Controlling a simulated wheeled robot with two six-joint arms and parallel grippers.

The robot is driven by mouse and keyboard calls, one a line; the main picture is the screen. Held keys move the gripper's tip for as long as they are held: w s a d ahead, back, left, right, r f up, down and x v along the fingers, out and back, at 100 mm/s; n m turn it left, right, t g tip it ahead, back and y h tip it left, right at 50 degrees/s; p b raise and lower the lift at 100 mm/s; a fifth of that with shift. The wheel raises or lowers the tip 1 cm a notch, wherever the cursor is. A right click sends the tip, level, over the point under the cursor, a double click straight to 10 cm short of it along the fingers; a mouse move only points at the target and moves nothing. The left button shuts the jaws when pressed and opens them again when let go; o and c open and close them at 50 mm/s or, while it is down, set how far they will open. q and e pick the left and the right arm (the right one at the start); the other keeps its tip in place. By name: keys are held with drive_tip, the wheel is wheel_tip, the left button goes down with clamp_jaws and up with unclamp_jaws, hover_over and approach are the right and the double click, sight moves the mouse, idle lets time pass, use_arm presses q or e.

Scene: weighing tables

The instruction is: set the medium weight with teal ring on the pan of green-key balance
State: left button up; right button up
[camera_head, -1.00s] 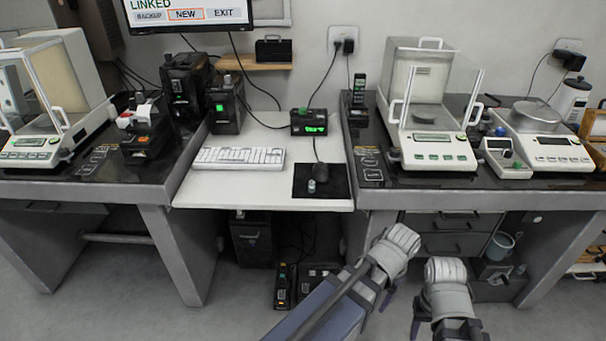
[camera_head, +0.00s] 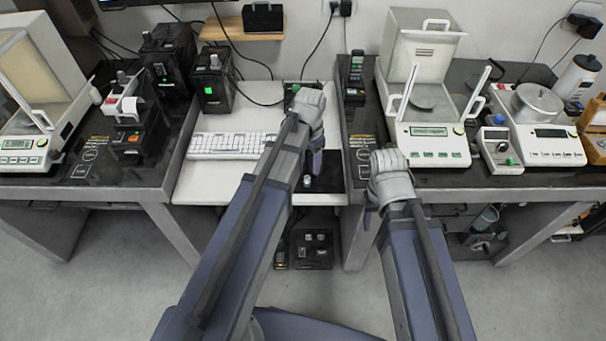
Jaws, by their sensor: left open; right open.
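A small metal weight (camera_head: 307,181) stands on the black mat (camera_head: 325,184) on the white middle desk; its ring colour is too small to tell. My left gripper (camera_head: 318,162) points down over the mat, close to the weight and apart from it; it is open and empty. My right gripper (camera_head: 370,208) is open and empty in front of the right table's edge. A balance with a glass draft shield (camera_head: 434,140) stands on the right table, with a greenish key at its front right. Its round pan (camera_head: 423,103) looks bare.
A second shielded balance (camera_head: 22,158) stands at far left. An open-pan balance (camera_head: 548,145) and a small grey device (camera_head: 498,150) stand right of the middle balance.

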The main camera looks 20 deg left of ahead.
sight(307, 178)
use_arm(q)
drive_tip(key=shift+f+b, duration=1.25)
drive_tip(key=shift+f, duration=0.15)
drive_tip(key=f+b, duration=0.5)
drive_tip(key=shift+s+a, duration=0.25)
clamp_jaws()
